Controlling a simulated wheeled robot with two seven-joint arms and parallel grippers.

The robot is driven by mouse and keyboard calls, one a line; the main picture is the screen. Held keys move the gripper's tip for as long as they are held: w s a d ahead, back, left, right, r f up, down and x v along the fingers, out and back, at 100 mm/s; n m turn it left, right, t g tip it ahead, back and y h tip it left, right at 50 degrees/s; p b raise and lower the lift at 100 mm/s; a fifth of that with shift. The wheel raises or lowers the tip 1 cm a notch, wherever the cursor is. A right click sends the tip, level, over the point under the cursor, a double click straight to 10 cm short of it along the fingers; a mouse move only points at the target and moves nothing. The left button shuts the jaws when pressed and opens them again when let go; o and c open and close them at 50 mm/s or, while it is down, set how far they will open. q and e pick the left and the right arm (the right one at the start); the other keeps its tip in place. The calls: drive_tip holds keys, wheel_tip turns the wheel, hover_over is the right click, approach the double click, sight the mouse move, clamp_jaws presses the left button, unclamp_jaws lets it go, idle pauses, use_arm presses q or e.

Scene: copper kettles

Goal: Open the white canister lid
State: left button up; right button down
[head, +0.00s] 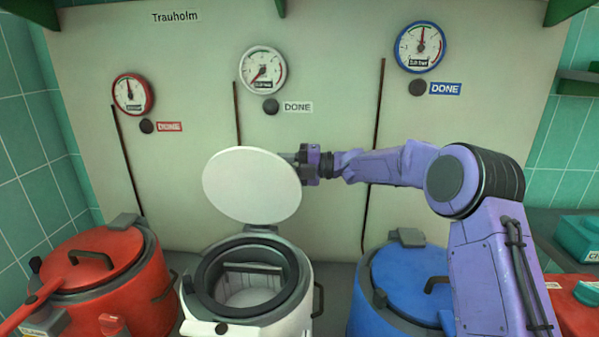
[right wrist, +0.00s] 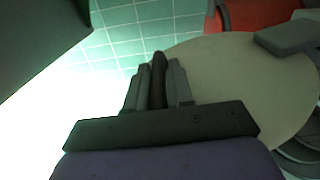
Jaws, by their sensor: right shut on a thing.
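The white canister (head: 245,310) stands at the bottom centre of the head view, between a red and a blue one. Its round white lid (head: 252,184) is swung up and stands nearly upright above the back rim, so the dark-rimmed mouth is uncovered. My right gripper (head: 303,165) is at the upper right edge of the lid, partly behind it. In the right wrist view its fingers (right wrist: 158,85) are shut on a dark lid handle (right wrist: 158,72), with the pale lid (right wrist: 240,75) beside them. My left gripper is not in view.
The red canister (head: 120,275) stands left and the blue canister (head: 400,285) right, both with lids down. Three gauges, including the white-rimmed gauge (head: 263,71), hang on the pale back panel (head: 320,120). A green shelf (head: 580,85) is at the right.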

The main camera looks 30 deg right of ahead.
drive_tip(key=shift+r, duration=0.15)
drive_tip(key=c, duration=1.1)
unclamp_jaws()
drive_tip(key=shift+a, duration=0.15)
